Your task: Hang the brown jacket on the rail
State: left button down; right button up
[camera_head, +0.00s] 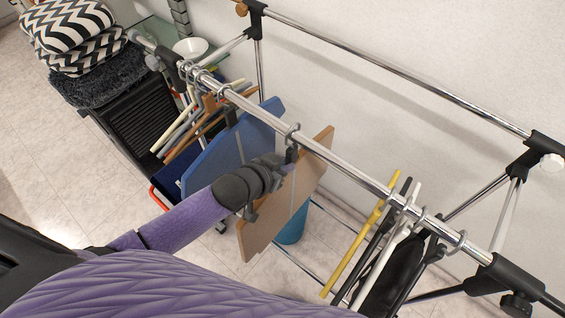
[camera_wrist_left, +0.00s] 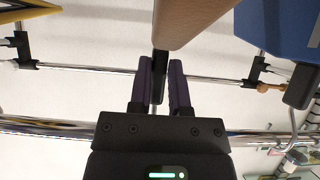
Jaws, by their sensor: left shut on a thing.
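The brown jacket (camera_head: 316,163) is a flat tan-brown panel just under the front rail (camera_head: 335,160), between the blue garment and the hangers at right. A grey hook (camera_head: 292,133) above it appears to be around the rail; whether it bears the weight I cannot tell. My left gripper (camera_head: 284,166) is at the jacket's top, just below the rail. In the left wrist view, its purple fingers (camera_wrist_left: 160,90) are shut on the black hanger piece (camera_wrist_left: 159,65) at the end of the jacket (camera_wrist_left: 190,18). My arm hides the jacket's middle. My right gripper is out of view.
A blue garment (camera_head: 235,138) hangs close on the left, with several wooden hangers (camera_head: 180,125) beyond it. Yellow, black and white hangers (camera_head: 362,240) hang at right. A rear rail (camera_head: 400,75) runs along the wall. Zigzag cushions (camera_head: 75,40) are stacked at upper left.

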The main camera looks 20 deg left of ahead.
pick_arm(q)
jog(key=shift+s+f, duration=0.1)
jog(key=shift+f, duration=0.1)
jog(key=shift+c, duration=2.4)
grip_release()
jog(key=p+v, duration=0.2)
jog(key=v, duration=0.7)
jog(key=shift+s+a+r, duration=0.2)
jog(key=shift+s+r, duration=0.05)
jog(key=shift+s, duration=0.1)
